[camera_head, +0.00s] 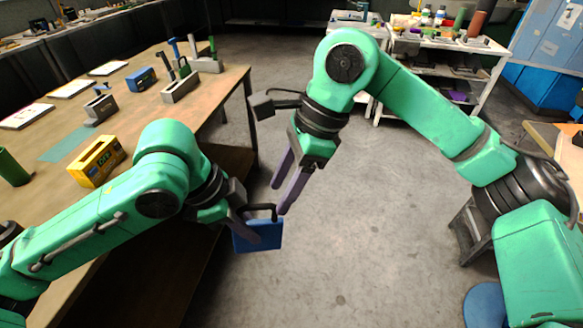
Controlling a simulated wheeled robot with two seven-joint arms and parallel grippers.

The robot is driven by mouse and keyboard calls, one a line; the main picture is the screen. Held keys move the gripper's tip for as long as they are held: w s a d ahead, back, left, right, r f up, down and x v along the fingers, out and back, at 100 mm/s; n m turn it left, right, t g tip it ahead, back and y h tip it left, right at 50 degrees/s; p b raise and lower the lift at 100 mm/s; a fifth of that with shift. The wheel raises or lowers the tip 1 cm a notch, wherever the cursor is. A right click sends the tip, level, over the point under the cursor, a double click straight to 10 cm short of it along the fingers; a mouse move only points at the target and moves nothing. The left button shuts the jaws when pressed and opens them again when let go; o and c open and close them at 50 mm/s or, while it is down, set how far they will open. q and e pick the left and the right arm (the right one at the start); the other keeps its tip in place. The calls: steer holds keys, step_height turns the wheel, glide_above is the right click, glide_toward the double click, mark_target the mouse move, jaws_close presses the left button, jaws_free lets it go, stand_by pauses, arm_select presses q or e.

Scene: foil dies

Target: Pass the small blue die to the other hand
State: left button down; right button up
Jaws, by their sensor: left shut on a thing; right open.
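The small blue die (264,236) is a blue block with a dark handle on top. My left gripper (250,228) is shut on it and holds it in the air beyond the table's right edge, above the floor. My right gripper (280,199) is open and empty, just above and to the right of the die, with its two purple fingers pointing down toward the handle. One fingertip is close to the handle; I cannot tell whether they touch. Part of the die is hidden behind my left gripper's fingers.
The wooden table (222,95) on the left carries a yellow die (97,163), another blue block (141,79), grey blocks (181,87) and a green cylinder (13,168). A white shelf cart (480,90) stands at the back right. The floor (350,240) between is clear.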

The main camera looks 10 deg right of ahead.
mark_target(267, 218)
steer(key=x, duration=0.7)
steer(key=shift+a+f, duration=0.2)
steer(key=shift+f, duration=0.05)
steer(key=shift+c, duration=0.3)
jaws_close()
arm_select(q)
steer(key=shift+s+d, duration=0.1)
steer(key=shift+s, duration=0.05)
arm_select(e)
steer(key=shift+w, duration=0.1)
stand_by(0.3)
arm_select(q)
steer(key=c, duration=0.7)
jaws_free()
arm_select(e)
steer(key=shift+r, duration=0.1)
